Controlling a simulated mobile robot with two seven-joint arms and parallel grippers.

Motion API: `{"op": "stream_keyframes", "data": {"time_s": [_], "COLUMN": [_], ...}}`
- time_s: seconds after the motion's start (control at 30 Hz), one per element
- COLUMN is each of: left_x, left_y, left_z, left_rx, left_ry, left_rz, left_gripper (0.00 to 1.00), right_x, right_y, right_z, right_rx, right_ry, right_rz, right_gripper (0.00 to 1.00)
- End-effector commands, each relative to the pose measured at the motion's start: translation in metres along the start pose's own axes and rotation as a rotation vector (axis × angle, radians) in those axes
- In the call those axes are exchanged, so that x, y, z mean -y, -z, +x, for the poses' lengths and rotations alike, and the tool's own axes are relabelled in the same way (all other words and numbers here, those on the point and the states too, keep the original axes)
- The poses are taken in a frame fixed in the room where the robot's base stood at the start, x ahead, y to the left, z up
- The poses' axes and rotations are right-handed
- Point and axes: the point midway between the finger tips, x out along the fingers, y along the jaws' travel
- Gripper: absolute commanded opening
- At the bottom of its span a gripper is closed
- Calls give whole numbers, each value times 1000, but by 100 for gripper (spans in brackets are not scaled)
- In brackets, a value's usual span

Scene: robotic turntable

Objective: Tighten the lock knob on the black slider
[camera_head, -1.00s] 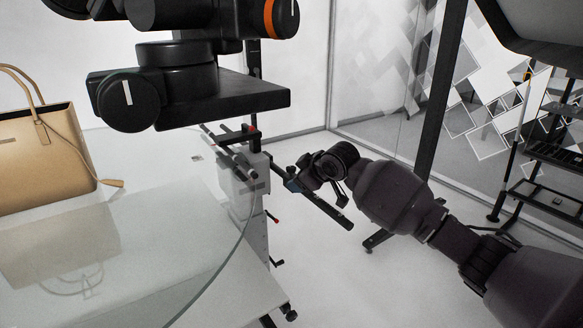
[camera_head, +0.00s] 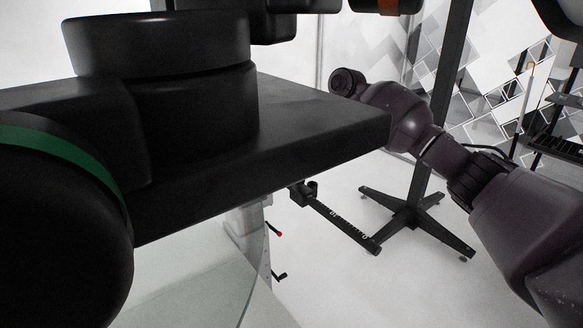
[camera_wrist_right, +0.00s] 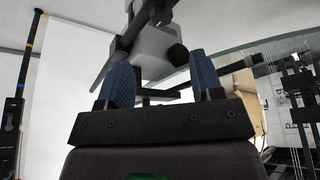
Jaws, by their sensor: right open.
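A black rail with white scale marks (camera_head: 336,217) slants down in the middle of the head view. A small black block with a knob-like part (camera_head: 304,190), perhaps the slider, sits at its upper end. In the right wrist view a grey block (camera_wrist_right: 153,45) with a round black knob (camera_wrist_right: 178,54) lies beyond my right gripper (camera_wrist_right: 160,62). Its two blue fingers are open, with nothing held between them. I cannot tell whether that knob is the lock knob. In the head view my right gripper is hidden behind a near black body. My left gripper is not in view.
A large black body with thick round parts (camera_head: 300,118) fills the near left and blocks much of the head view. A black stand (camera_head: 413,205) is on the white floor behind the rail. The tan bag (camera_wrist_right: 247,88) shows at right in the wrist view.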

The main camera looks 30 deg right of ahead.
Motion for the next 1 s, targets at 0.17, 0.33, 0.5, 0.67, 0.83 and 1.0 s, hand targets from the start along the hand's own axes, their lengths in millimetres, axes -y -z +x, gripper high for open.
{"op": "stream_keyframes", "data": {"time_s": [0.17, 0.33, 0.5, 0.67, 0.83, 1.0], "left_x": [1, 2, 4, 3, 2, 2], "left_y": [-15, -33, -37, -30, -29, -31], "left_z": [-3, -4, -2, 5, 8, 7], "left_rx": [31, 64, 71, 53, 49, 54], "left_ry": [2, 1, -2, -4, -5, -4], "left_rz": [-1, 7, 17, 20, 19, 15], "left_gripper": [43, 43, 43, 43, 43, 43], "right_x": [0, 0, 0, 0, 0, 0], "right_y": [-1, -2, -2, -1, -1, 0], "right_z": [12, 40, 71, 92, 105, 109], "right_rx": [2, 3, 3, 3, 2, 1], "right_ry": [2, 5, 6, 3, 2, 0], "right_rz": [0, 1, 2, 2, 1, 1], "right_gripper": [60, 60, 60, 60, 60, 60]}}
